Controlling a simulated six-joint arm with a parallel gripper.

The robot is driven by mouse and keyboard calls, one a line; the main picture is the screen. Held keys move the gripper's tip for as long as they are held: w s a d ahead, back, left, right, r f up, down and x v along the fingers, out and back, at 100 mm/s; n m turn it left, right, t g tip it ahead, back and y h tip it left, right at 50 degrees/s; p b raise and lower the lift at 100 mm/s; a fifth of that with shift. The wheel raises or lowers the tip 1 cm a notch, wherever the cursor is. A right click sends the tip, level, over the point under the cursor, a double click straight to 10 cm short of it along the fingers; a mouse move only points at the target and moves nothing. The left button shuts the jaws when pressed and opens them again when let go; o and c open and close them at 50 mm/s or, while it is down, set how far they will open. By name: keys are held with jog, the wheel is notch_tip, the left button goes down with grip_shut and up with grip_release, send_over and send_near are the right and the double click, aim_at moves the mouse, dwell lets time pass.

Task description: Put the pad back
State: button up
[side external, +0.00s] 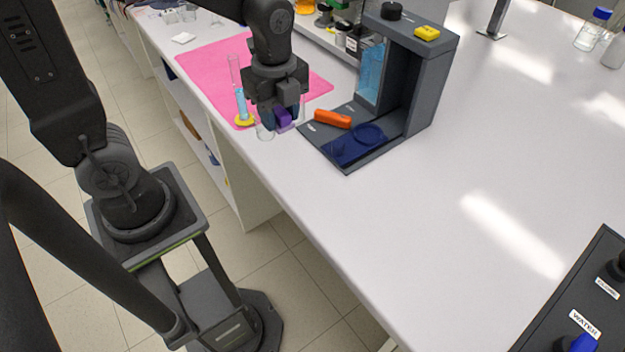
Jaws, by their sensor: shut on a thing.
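My gripper (276,118) points down at the front edge of the pink mat, left of the grey rig. It is shut on a small purple block (284,117), which may be the pad; its lower part is partly hidden by the fingers. The grey rig (424,88) stands on the white bench, with a light-blue panel (371,72) in its upright frame. On its base lie an orange block (332,118) and a dark blue flat square (352,147) with a round outline. A yellow block (427,33) sits on the rig's top.
The pink mat (213,66) lies behind. A dark panel marked WATER (548,335) is at lower right.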

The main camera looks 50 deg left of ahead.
send_over(315, 192)
notch_tip(315, 192, down, 6)
jog(key=shift+f, duration=2)
jog(key=shift+f, duration=0.1)
jog(key=o, duration=0.9)
